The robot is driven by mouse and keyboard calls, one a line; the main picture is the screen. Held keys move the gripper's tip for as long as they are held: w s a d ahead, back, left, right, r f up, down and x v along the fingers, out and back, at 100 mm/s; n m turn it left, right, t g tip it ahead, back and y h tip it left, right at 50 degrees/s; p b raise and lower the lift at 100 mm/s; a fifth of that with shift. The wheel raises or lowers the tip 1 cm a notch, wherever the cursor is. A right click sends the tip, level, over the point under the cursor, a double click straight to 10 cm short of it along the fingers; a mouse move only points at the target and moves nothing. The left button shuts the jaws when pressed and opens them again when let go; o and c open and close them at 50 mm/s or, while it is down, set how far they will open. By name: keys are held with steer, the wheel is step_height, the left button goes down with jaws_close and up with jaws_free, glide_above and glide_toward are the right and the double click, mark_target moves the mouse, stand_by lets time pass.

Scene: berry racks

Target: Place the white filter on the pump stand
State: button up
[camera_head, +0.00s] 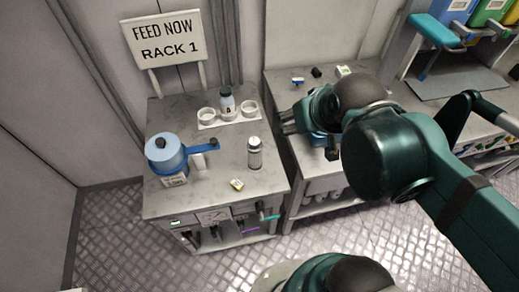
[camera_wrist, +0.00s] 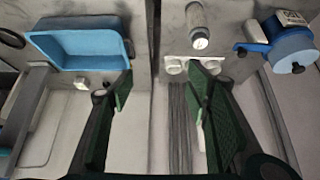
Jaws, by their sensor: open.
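No part is clearly marked as the white filter; two white round cups (camera_head: 207,115) stand on a white holder on the left bench, one on each side of a dark-capped bottle (camera_head: 228,104), and I cannot tell whether either is it. A blue pump-like unit (camera_head: 165,154) with a side arm and a white label stands at that bench's left; it also shows in the wrist view (camera_wrist: 285,42). I cannot tell whether it is the pump stand. My gripper (camera_wrist: 160,85) is open and empty. In the head view my gripper (camera_head: 290,122) is right of the left bench, apart from these things.
A sign (camera_head: 166,40) reads FEED NOW RACK 1. A blue bin (camera_wrist: 80,42) stands on the right bench. A gap separates the benches.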

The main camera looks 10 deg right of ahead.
steer(key=shift+r, duration=2.35)
steer(key=m+g+h+b, duration=0.2)
steer(key=m+h+b, duration=0.3)
steer(key=m+h, duration=0.45)
glide_above(249, 151)
steer(key=d, duration=0.3)
steer(key=f, duration=0.2)
steer(key=s+a+r+m+t+h+b, duration=0.1)
steer(key=a+r+m+h, duration=0.15)
steer(key=a, duration=0.45)
steer(key=shift+m, duration=0.3)
step_height(249, 151, down, 24)
steer(key=shift+s+r, duration=0.15)
steer(key=shift+r, duration=0.05)
steer(key=shift+f, duration=0.75)
steer(key=shift+d, duration=0.1)
